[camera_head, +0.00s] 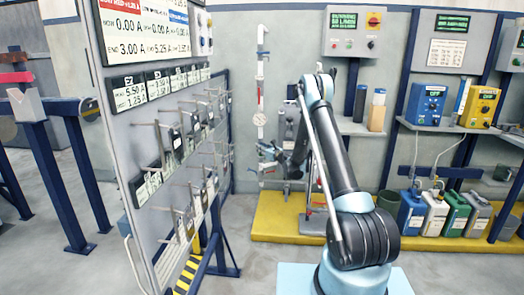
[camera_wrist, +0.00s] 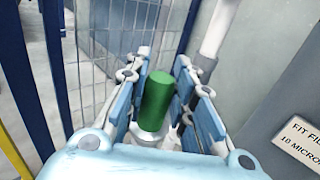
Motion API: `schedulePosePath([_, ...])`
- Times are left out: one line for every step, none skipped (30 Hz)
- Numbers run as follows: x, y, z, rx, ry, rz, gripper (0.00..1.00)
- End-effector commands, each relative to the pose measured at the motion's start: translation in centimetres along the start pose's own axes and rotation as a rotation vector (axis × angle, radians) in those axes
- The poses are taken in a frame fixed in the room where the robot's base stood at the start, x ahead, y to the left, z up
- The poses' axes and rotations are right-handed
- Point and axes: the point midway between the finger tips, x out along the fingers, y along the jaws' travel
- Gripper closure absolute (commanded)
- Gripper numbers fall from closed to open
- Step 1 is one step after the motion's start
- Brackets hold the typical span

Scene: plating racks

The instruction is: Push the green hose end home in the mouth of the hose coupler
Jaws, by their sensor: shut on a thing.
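The green hose end (camera_wrist: 158,98) is a short green cylinder standing between the two finger pads of my gripper (camera_wrist: 163,85) in the wrist view. My gripper is shut on it. A pale round piece (camera_wrist: 148,134) shows below its near end. In the head view my gripper (camera_head: 270,153) is beside the white vertical pipe (camera_head: 261,85), and the green end cannot be made out there. A white pipe with a dark fitting (camera_wrist: 204,64) is just right of the fingers in the wrist view. I cannot tell whether this is the coupler; its mouth is not visible.
A tall panel with hooks and hanging parts (camera_head: 180,140) stands left of my gripper. A yellow platform (camera_head: 275,225) lies beneath it. A grey cabinet with a label (camera_wrist: 290,100) is close on the right in the wrist view. Shelves with pumps (camera_head: 428,104) stand further right.

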Motion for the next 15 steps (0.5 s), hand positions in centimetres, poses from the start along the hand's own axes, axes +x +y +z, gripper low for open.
schedulePosePath([0.0,0.0,0.0,0.0,0.0,-0.001,1.0])
schedulePosePath([0.0,0.0,0.0,0.0,0.0,-0.001,1.0])
schedulePosePath([0.0,-0.1,0.0,0.0,0.0,-0.001,1.0])
schedulePosePath([0.0,-0.1,0.0,0.0,0.0,-0.001,1.0])
schedulePosePath([-0.1,-0.1,0.0,0.0,0.0,-0.001,1.0])
schedulePosePath([-0.1,-0.1,0.0,0.001,0.0,-0.002,1.0])
schedulePosePath([-0.1,-0.1,0.0,0.001,0.0,-0.002,1.0])
schedulePosePath([-0.1,-0.1,-0.1,0.001,0.0,-0.002,1.0])
schedulePosePath([-0.1,-0.1,-0.2,0.001,0.0,-0.002,1.0])
schedulePosePath([-0.1,-0.1,-0.3,0.001,0.0,-0.002,1.0])
schedulePosePath([-0.1,-0.1,-0.5,0.001,0.0,-0.002,1.0])
schedulePosePath([-0.1,-0.1,-0.7,0.001,0.0,-0.002,1.0])
schedulePosePath([-0.1,-0.1,-0.9,0.001,0.0,-0.002,1.0])
schedulePosePath([-0.1,-0.1,-1.2,0.001,0.0,-0.002,1.0])
schedulePosePath([-0.1,-0.1,-1.5,0.001,0.0,-0.002,1.0])
